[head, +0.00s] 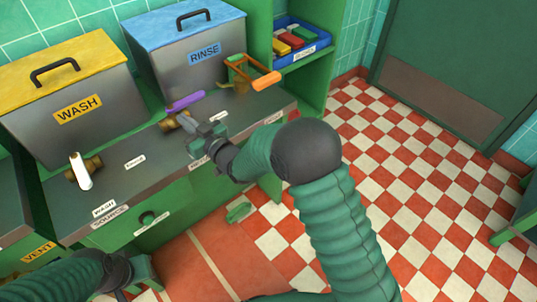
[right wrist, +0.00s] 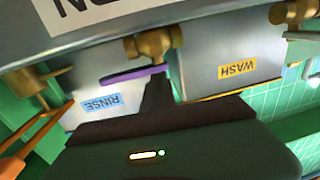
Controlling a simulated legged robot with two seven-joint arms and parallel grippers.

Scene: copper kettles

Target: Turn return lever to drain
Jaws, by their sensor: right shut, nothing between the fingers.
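A purple lever (head: 185,102) sits on a brass valve (head: 172,121) on the grey bench, its handle pointing up and right in the head view. The right wrist view shows the purple lever (right wrist: 133,75) and its valve (right wrist: 150,48). A white label (head: 200,159), partly hidden, lies in front of the valve. Its word is not readable there. My right gripper (head: 203,128) is shut and empty just in front of the purple lever. Whether it touches the lever or valve I cannot tell. My left arm's wrist shows at the bottom left, and its gripper (head: 142,272) is only partly seen.
A white lever (head: 83,172) is on the left valve and an orange lever (head: 266,81) on the right one. The WASH tank (head: 70,105) and RINSE tank (head: 190,55) stand behind. A blue bin (head: 300,40) is on the shelf. Checkered floor lies open on the right.

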